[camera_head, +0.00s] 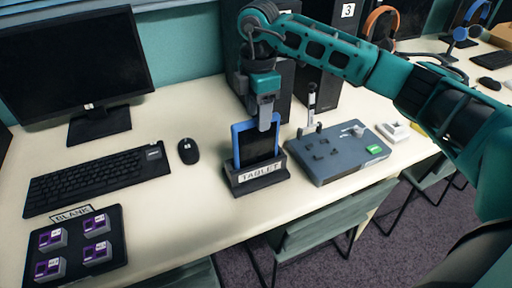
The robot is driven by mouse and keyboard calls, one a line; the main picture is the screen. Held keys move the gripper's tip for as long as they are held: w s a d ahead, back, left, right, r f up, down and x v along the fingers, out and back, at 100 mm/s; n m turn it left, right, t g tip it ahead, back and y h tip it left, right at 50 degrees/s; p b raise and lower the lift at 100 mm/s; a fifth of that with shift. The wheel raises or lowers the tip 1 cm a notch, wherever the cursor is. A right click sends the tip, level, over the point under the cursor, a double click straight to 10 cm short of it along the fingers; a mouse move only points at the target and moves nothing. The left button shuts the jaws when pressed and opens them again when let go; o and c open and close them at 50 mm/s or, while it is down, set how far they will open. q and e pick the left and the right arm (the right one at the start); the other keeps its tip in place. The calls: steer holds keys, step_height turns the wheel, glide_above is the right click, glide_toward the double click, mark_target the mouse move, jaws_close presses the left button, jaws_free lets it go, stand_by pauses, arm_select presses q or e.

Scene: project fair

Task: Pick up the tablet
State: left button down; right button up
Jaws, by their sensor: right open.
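The tablet (259,147) has a blue frame and a dark screen. It stands upright, leaning slightly, in a black stand (256,181) labelled TABLET near the middle of the desk. My right gripper (266,122) points down at the tablet's upper right edge, coming in from above and behind on the teal arm. Its grey fingers overlap the top of the tablet in the picture; the jaws are open, and I cannot tell whether they touch it. My left gripper is not in view.
A grey device board (338,158) sits close to the right of the stand. A mouse (188,151), keyboard (97,181) and monitor (75,65) are to the left. A black tray (107,262) labelled BLANK holds several purple boxes. Dark computer towers (325,95) stand behind.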

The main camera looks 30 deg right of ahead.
glide_above(256, 148)
step_height(256, 148, down, 5)
steer(key=shift+w+d+f, duration=0.1)
steer(key=shift+w+d, duration=0.2)
steer(key=shift+w, duration=0.15)
jaws_close()
stand_by(0.5)
